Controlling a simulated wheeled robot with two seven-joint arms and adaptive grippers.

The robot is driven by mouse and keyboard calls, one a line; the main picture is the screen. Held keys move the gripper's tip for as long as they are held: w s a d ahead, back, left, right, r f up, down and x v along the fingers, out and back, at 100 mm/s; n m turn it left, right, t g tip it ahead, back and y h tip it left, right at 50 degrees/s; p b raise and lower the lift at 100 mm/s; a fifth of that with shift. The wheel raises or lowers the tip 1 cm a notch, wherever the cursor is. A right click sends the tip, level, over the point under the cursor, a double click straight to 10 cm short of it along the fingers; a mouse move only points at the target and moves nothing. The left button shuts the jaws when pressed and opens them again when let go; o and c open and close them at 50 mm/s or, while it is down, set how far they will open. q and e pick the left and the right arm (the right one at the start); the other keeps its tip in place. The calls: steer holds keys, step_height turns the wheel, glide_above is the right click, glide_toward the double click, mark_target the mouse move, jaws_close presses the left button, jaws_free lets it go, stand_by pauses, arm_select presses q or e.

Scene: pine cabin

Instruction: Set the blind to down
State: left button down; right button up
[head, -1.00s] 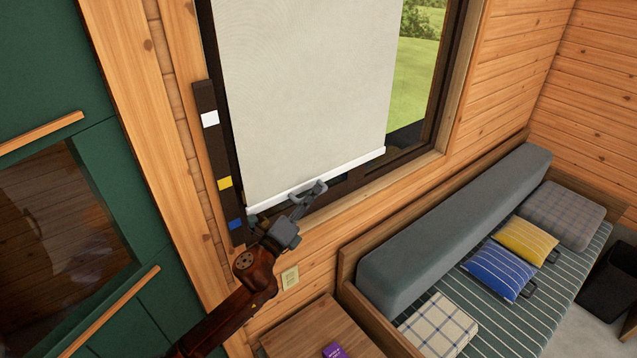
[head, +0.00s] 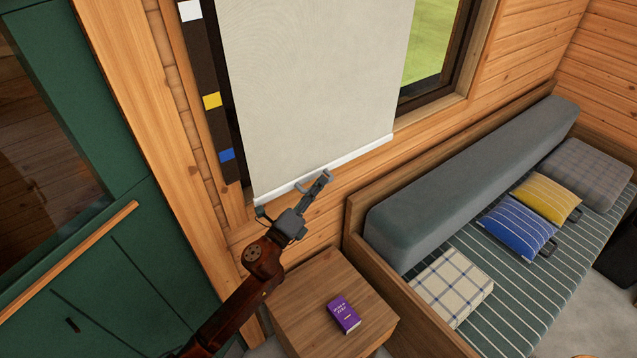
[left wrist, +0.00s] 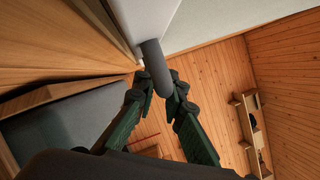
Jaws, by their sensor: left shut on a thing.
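The off-white roller blind (head: 315,90) hangs over most of the window in the head view. Its white bottom bar (head: 350,160) lies at about the level of the window's lower frame, lower in the picture than the blue mark (head: 227,155) on the dark strip beside it. My left gripper (head: 320,183) is at the bar, shut on the blind's grey handle. In the left wrist view the rounded grey handle (left wrist: 155,65) sits between the fingers (left wrist: 162,92), which partly hide it. My right gripper is not in view.
The dark strip (head: 213,125) also has white and yellow marks. A wooden side table (head: 285,295) with a purple book (head: 343,315) stands below. A cushioned bench (head: 450,180) runs along the wall at right.

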arm_select(q)
steer(key=shift+a+f, duration=0.1)
steer(key=shift+f, duration=0.35)
steer(key=c, duration=2.5)
jaws_free()
steer(key=o, duration=0.4)
steer(key=shift+s+a, duration=0.1)
steer(key=shift+o, duration=0.6)
steer(key=shift+r, duration=0.15)
steer(key=shift+s, duration=0.1)
steer(key=v, duration=1.1)
steer(key=shift+s+a, duration=0.15)
steer(key=shift+s, duration=0.15)
